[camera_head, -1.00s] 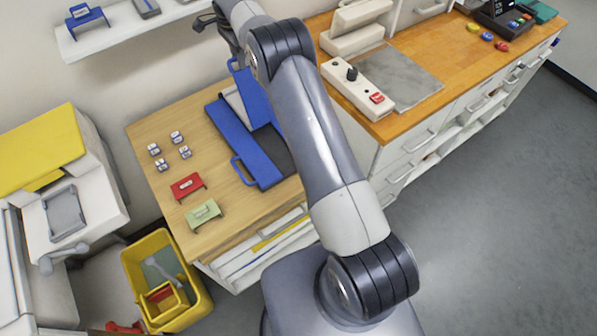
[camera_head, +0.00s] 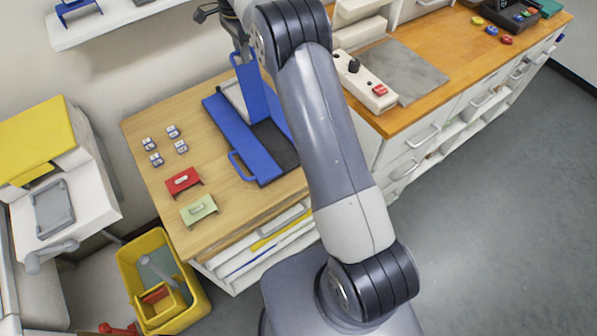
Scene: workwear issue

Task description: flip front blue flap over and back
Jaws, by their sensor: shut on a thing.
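A blue hinged board (camera_head: 222,128) lies on the wooden worktop, with a blue loop handle (camera_head: 240,167) on its near edge. Its blue flap (camera_head: 255,92) stands raised, roughly upright, with a light grey panel (camera_head: 233,98) behind it and a dark grey surface (camera_head: 275,142) on the near right. My gripper (camera_head: 240,50) is at the flap's top edge, shut on its handle. The fingertips are small and partly hidden there, and my arm covers the board's right side.
Several small white-and-blue blocks (camera_head: 157,159), a red holder (camera_head: 183,180) and a green holder (camera_head: 198,209) sit left of the board. A shelf (camera_head: 110,25) hangs at the back left. A white switch box (camera_head: 364,80) stands right. A yellow bin (camera_head: 190,318) is below.

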